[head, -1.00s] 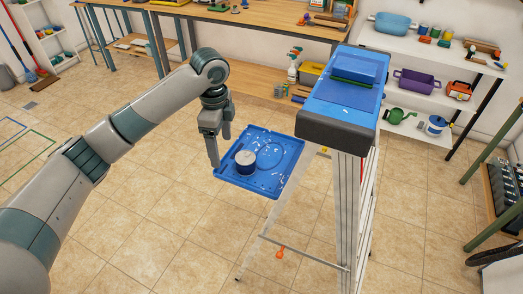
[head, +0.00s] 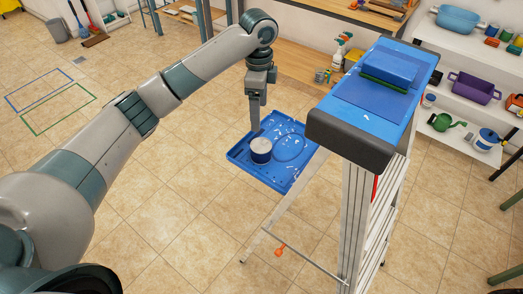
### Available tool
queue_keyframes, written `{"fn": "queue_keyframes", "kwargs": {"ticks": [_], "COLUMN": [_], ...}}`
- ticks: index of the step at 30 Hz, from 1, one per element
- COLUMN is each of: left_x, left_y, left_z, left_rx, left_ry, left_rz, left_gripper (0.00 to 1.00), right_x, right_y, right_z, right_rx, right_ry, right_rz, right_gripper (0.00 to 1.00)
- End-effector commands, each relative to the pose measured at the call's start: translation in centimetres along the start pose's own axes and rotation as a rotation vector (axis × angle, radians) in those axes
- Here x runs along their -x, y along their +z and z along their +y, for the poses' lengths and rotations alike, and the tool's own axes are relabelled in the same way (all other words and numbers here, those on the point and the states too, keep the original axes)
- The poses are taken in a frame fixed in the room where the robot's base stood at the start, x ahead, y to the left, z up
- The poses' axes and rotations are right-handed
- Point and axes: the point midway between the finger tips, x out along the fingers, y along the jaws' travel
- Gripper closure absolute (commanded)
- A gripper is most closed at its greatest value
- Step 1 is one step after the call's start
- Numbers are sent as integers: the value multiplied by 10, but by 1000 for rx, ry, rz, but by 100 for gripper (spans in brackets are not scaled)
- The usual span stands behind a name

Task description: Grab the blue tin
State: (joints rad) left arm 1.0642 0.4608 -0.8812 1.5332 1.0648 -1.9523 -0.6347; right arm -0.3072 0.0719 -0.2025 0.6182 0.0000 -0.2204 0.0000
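The blue tin (head: 261,153), a short round can with a pale top and a blue band, stands upright on the blue tray (head: 240,152) at the side of the stepladder (head: 358,190). My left gripper (head: 258,119) points down just behind and above the tin in the picture, near the tray's far left edge. Its fingers look apart, one partly behind the other, with nothing between them. I cannot tell whether a finger touches the tray. My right gripper is not in view.
The ladder's blue top (head: 362,103) with a dark front edge stands close to the right of the tray. A wooden workbench (head: 305,58) and white shelves (head: 470,70) stand behind. The tiled floor at left is open.

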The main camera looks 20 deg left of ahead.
Motion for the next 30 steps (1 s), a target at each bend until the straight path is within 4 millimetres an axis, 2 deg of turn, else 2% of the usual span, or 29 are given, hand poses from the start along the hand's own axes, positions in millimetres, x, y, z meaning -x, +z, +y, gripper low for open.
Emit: {"fn": "queue_keyframes", "kwargs": {"ticks": [5,8,21,25,30], "left_x": [-12,-25,-101,-115,-122], "left_y": [0,0,0,0,0], "left_z": [0,1,1,1,0], "left_rx": [1,1,1,0,0], "left_ry": [3,4,3,2,0], "left_rz": [-1,-2,-2,0,-1], "left_gripper": [24,24,24,24,24], "right_x": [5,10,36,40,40], "right_y": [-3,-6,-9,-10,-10], "right_z": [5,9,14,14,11], "right_rx": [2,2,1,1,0], "right_ry": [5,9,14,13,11], "right_rz": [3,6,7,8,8], "right_gripper": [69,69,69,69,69]}}
